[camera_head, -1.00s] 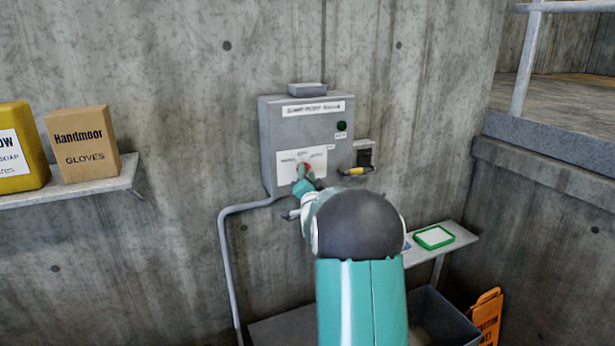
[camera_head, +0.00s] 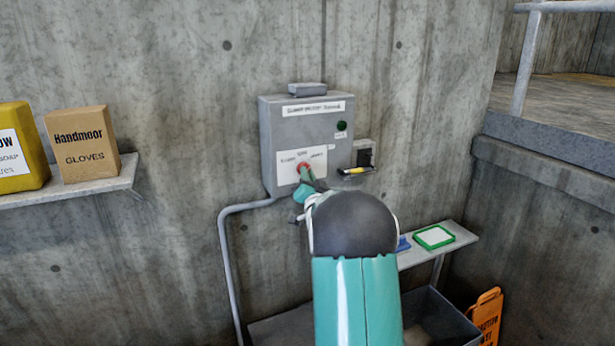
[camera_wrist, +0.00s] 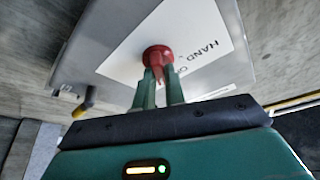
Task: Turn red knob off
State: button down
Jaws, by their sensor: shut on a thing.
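The red knob (camera_head: 304,167) is on the white label of a grey control box (camera_head: 272,150) on the concrete wall. In the wrist view the red knob (camera_wrist: 157,56) sits between the tips of my green gripper fingers. My gripper (camera_wrist: 159,80) is shut on the knob's lower part. In the head view my gripper (camera_head: 307,181) reaches up to the knob from below, and my arm hides part of the area under the box. The label shows the word HAND in the wrist view; its other words are too small or hidden to read.
A green round light (camera_head: 341,126) is on the box's upper right. A shelf at left holds a gloves box (camera_head: 84,146) and a yellow container (camera_head: 20,150). An orange sign (camera_head: 487,318) stands lower right.

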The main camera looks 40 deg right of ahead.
jog(key=n+t+y, duration=0.1)
jog(key=n+y, duration=0.1)
jog(key=n, duration=0.2)
jog(key=n+t+y, duration=0.1)
jog(key=n, duration=0.3)
jog(key=shift+d+y, duration=0.15)
jog(key=shift+y, duration=0.25)
jog(key=shift+n, duration=0.3)
jog(key=c, duration=1.5)
grip_release()
jog(key=shift+o, duration=0.2)
jog(key=shift+s, duration=0.1)
jog(key=v, duration=1.3)
jog(key=shift+s+f, duration=0.2)
jog(key=shift+s, duration=0.15)
